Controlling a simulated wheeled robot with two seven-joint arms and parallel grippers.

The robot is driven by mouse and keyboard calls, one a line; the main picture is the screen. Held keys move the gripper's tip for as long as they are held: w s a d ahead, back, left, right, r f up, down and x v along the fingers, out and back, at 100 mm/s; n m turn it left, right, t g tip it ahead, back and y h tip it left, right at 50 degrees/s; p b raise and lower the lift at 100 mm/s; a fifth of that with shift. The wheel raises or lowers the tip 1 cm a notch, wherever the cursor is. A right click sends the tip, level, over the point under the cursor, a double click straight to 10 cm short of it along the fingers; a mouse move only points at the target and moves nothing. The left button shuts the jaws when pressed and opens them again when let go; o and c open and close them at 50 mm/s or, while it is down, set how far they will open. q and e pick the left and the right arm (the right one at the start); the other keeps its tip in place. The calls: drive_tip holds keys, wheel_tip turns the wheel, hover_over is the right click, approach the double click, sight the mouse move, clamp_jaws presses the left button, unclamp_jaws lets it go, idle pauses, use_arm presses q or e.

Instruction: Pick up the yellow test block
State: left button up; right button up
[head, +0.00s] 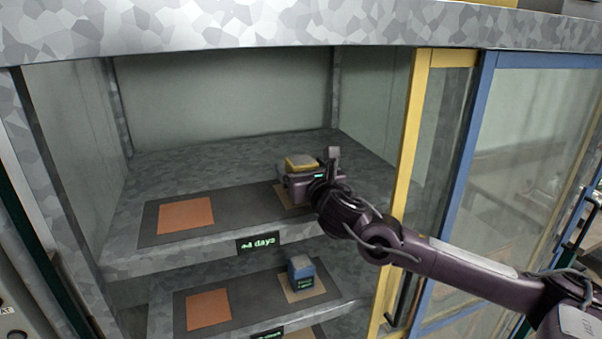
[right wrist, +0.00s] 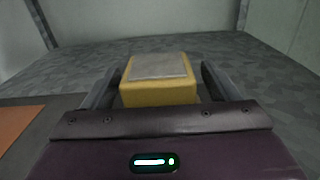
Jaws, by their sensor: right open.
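The yellow test block (head: 300,163) with a grey top stands on the upper shelf of the cabinet, on the tan square at the right of the dark mat. In the right wrist view the block (right wrist: 158,82) sits between the two fingers of my right gripper (right wrist: 160,88). The fingers are open, one on each side of it, with a narrow gap at the right. In the head view my right gripper (head: 310,172) is at the block and hides its lower front. My left gripper is not in view.
An orange square (head: 186,215) lies on the left of the upper mat. A blue block (head: 301,274) stands on the lower shelf. The yellow-framed door (head: 408,150) and blue-framed door (head: 470,160) are at the right, beside my right arm.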

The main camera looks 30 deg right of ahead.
drive_tip(key=shift+w, duration=0.3)
drive_tip(key=shift+s, duration=0.1)
drive_tip(key=c, duration=1.4)
drive_tip(key=shift+r, duration=0.2)
drive_tip(key=shift+c, duration=0.2)
